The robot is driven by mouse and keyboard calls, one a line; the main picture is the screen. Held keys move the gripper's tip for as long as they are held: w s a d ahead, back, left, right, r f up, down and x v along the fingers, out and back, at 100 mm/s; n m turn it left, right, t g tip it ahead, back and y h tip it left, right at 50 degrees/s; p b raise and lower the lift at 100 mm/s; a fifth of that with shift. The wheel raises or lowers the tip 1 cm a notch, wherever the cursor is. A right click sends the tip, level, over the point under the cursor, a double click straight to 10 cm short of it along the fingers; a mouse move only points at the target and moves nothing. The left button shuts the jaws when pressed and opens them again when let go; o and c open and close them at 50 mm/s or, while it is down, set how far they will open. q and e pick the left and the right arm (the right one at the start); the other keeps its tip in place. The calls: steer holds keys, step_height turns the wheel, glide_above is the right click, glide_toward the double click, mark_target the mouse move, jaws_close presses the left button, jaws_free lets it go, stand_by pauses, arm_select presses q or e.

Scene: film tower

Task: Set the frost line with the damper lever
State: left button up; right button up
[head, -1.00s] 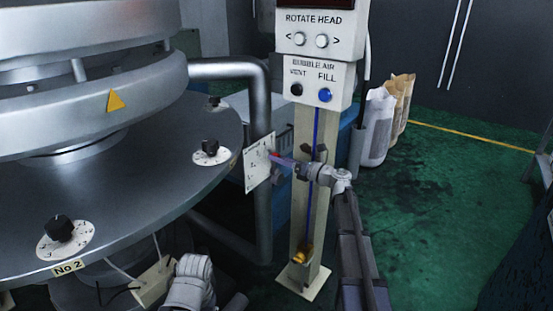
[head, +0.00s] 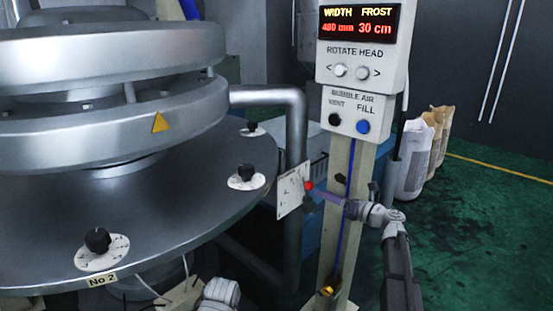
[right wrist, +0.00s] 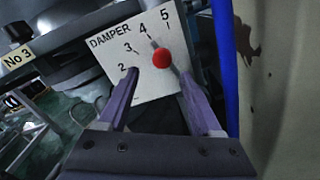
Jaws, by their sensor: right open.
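The damper lever's red knob (head: 308,185) stands in front of a white scale plate (head: 290,192). In the right wrist view the plate (right wrist: 112,64) reads DAMPER, with 2 to 5 visible. The knob (right wrist: 162,58) sits on a thin rod whose upper end is near the 4 mark. My right gripper (head: 318,190) is at the knob. In its wrist view the purple fingers (right wrist: 157,72) are open, one on each side of the knob; contact cannot be told. The display (head: 359,21) reads FROST 30 cm. My left gripper is not visible; part of my left arm shows at the bottom.
The panel post (head: 337,240) stands close beside my right gripper, with a blue tube down it. A round metal table (head: 190,215) with black dials is left of the plate. A vertical grey pipe (head: 297,130) runs behind the plate. Sacks (head: 415,165) stand back right.

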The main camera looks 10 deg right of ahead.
steer(key=s+a+f+n+g, duration=0.3)
steer(key=a+f+n, duration=0.15)
steer(key=a, duration=0.35)
steer(key=s+a+f+n+g, duration=0.4)
steer(key=a+n, duration=0.2)
steer(key=a, duration=0.2)
steer(key=s+a+f+n+g+h, duration=0.45)
steer(key=s+a+f+n, duration=0.5)
steer(key=s+n, duration=0.25)
steer(key=s+d+f+n+g+h, duration=0.1)
steer(key=s+f+n+g+h, duration=0.25)
steer(key=s+n+h, duration=0.8)
step_height(320, 180, up, 32)
steer(key=s+n+y+p, duration=0.2)
steer(key=n+y+p, duration=0.1)
steer(key=p, duration=2.9)
steer(key=shift+s+d+f+t+y, duration=0.15)
steer(key=shift+s+t+y, duration=0.15)
steer(key=shift+t+y, duration=0.1)
